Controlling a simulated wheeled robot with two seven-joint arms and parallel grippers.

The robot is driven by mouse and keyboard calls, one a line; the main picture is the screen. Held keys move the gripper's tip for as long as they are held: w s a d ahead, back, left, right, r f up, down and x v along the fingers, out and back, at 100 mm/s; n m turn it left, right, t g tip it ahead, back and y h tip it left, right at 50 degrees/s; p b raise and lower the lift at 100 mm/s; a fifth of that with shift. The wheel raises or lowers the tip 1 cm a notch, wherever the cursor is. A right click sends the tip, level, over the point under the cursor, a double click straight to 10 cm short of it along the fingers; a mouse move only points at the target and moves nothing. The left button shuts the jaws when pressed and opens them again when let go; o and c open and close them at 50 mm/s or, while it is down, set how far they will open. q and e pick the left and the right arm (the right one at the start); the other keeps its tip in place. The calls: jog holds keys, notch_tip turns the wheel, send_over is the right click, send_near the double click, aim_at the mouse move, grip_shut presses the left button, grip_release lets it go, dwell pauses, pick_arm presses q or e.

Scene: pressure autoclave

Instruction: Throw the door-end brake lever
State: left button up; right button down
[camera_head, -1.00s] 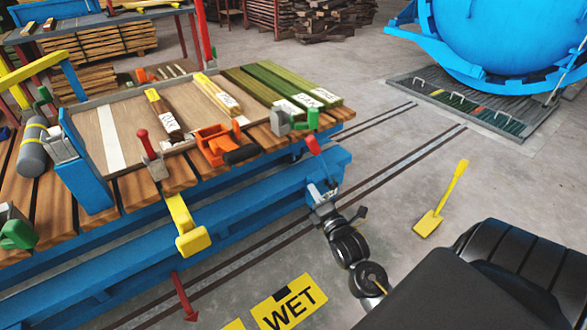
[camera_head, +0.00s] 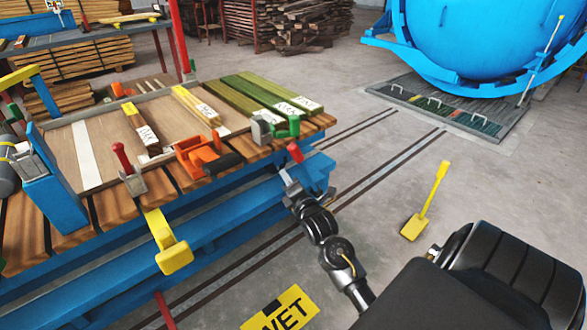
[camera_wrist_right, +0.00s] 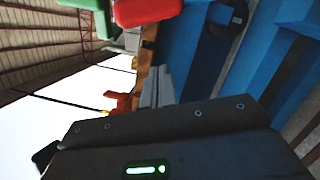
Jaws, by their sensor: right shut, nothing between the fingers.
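The brake lever at the right-hand end of the blue trolley shows its red grip (camera_head: 295,152), tilted up to the left beside the trolley's end. Most of its shaft is hidden or too small to make out. In the right wrist view a red grip (camera_wrist_right: 145,10) shows large at the top edge, beyond the fingers. My right gripper (camera_head: 284,174) is shut and empty, just below and left of the red grip, close to the trolley's blue side. Its shut fingers show in the wrist view (camera_wrist_right: 157,88). Whether they touch the lever cannot be told. My left gripper is not in view.
The trolley's plank deck (camera_head: 180,182) carries timber samples, clamps and an orange tool (camera_head: 200,157). A yellow pedal-like part (camera_head: 168,243) sticks out from its side. The blue autoclave (camera_head: 470,40) stands behind.

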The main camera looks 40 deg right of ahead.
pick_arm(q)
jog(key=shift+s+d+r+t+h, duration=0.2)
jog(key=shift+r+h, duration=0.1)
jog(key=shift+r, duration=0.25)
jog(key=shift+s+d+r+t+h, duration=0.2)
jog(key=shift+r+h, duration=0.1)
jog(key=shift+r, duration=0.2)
pick_arm(e)
jog(key=shift+w+d+r, duration=0.2)
jog(key=shift+d+r, duration=0.1)
jog(key=shift+d, duration=0.35)
jog(key=shift+w+d+r, duration=0.2)
jog(key=shift+d+r, duration=0.15)
jog(key=shift+d, duration=0.35)
jog(key=shift+w+d+r, duration=0.2)
jog(key=shift+d+r, duration=0.1)
jog(key=shift+d, duration=0.35)
